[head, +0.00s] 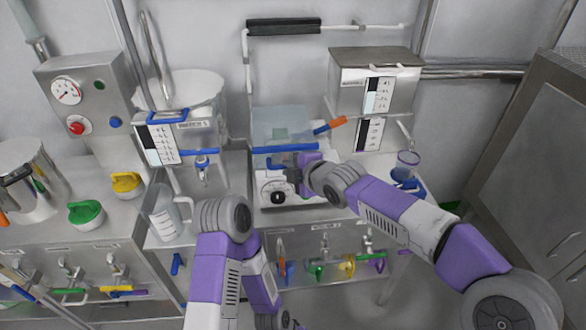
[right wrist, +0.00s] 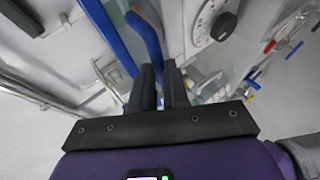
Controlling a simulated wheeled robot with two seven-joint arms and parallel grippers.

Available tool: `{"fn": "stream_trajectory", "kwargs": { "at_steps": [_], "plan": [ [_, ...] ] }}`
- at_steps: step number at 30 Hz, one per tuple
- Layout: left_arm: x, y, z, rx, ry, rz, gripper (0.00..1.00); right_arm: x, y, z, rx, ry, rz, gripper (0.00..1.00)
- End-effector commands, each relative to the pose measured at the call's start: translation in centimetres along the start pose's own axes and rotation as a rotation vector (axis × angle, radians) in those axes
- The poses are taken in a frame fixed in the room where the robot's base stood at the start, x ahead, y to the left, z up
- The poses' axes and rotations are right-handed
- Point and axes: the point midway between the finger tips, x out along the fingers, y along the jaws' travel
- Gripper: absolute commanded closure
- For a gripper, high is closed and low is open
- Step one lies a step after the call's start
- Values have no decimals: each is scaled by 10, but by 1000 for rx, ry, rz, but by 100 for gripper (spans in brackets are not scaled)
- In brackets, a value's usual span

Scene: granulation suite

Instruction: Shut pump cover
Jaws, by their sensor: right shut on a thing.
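The pump (head: 296,196) is a white box with a black dial on its front, in the middle of the head view; the dial also shows in the right wrist view (right wrist: 222,26). Its see-through bluish cover (head: 270,119) stands raised above the body, with a blue bar (head: 276,149) along its near edge. My right gripper (head: 294,174) is at the right part of this bar. In the right wrist view its fingers (right wrist: 163,88) are close together on the blue handle (right wrist: 147,35); the exact contact is partly hidden. My left arm is folded low; its gripper is out of view.
An orange-and-blue handle (head: 330,126) sticks out just right of the cover. A steel box (head: 375,75) stands behind right, a blue-rimmed cup (head: 406,163) to the right. A jug (head: 165,214) and a steel panel with gauge (head: 85,95) are left. Coloured valves hang below the bench.

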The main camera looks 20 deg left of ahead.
Motion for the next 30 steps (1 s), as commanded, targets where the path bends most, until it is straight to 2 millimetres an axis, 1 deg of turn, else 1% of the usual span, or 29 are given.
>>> {"fn": "stream_trajectory", "kwargs": {
  "at_steps": [1, 2, 6, 7, 14, 17, 20, 24, 27, 30],
  "plan": [
    [1, 0, 0, 0, 0, 0, 57, 10, -30, 6, 14, -11, -73, 100],
    [1, 0, 0, 0, 0, 0, 57, 10, -30, 7, 15, -11, -73, 84],
    [1, 0, 0, 0, 0, 0, 57, 10, -30, 7, 14, -11, -72, 62],
    [1, 0, 0, 0, 0, 0, 57, 10, -30, 7, 14, -11, -72, 60],
    [1, 0, 0, 0, 0, 0, 57, 10, -30, 7, 13, -11, -72, 60],
    [-1, 0, 0, 0, 0, 0, 57, 4, -28, 7, 13, -12, -70, 60],
    [-4, 2, 0, 0, 0, 0, 57, -11, -25, 7, 12, -13, -66, 60],
    [-11, 4, 1, 0, 0, 0, 57, -37, -20, 6, 13, -13, -59, 60],
    [-15, 6, 1, 0, 0, 0, 57, -53, -17, 5, 11, -11, -52, 60],
    [-18, 7, 1, 0, 0, 0, 57, -64, -16, 4, 10, -8, -47, 60]
  ]
}}
